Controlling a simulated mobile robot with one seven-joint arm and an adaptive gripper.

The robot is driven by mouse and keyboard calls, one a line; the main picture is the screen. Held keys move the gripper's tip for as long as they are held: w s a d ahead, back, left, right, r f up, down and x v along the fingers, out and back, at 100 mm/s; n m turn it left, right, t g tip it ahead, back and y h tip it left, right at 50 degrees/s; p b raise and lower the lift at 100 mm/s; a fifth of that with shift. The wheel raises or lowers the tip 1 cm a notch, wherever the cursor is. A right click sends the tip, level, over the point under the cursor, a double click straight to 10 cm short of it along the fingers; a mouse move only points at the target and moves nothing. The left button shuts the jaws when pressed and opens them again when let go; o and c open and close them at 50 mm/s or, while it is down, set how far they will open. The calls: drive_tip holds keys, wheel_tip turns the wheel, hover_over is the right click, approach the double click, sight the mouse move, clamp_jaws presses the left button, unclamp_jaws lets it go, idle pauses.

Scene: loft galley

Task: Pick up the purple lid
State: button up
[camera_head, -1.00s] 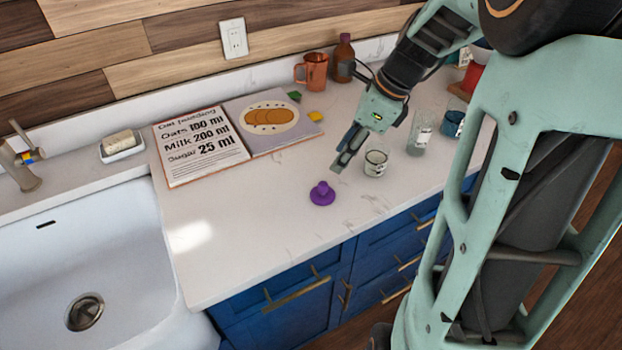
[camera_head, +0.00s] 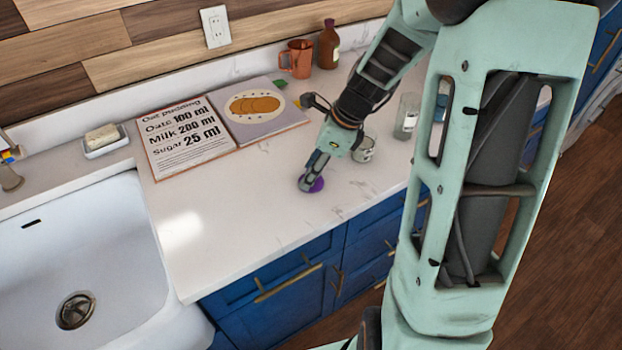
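The purple lid (camera_head: 317,185) lies on the white counter near its front edge. My gripper (camera_head: 307,183) is down at the lid, and its fingers cover the lid's left part and its knob. Only the lid's right side shows. I cannot tell whether the fingers are open around the knob or shut on it.
A glass jar (camera_head: 363,149) stands just right of my gripper, and a taller glass (camera_head: 407,116) is farther right. An open recipe book (camera_head: 187,145) lies behind to the left. A copper mug (camera_head: 297,59) and brown bottle (camera_head: 328,45) stand at the back. The sink (camera_head: 85,245) is at left.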

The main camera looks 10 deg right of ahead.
clamp_jaws()
drive_tip(key=shift+r, duration=0.15)
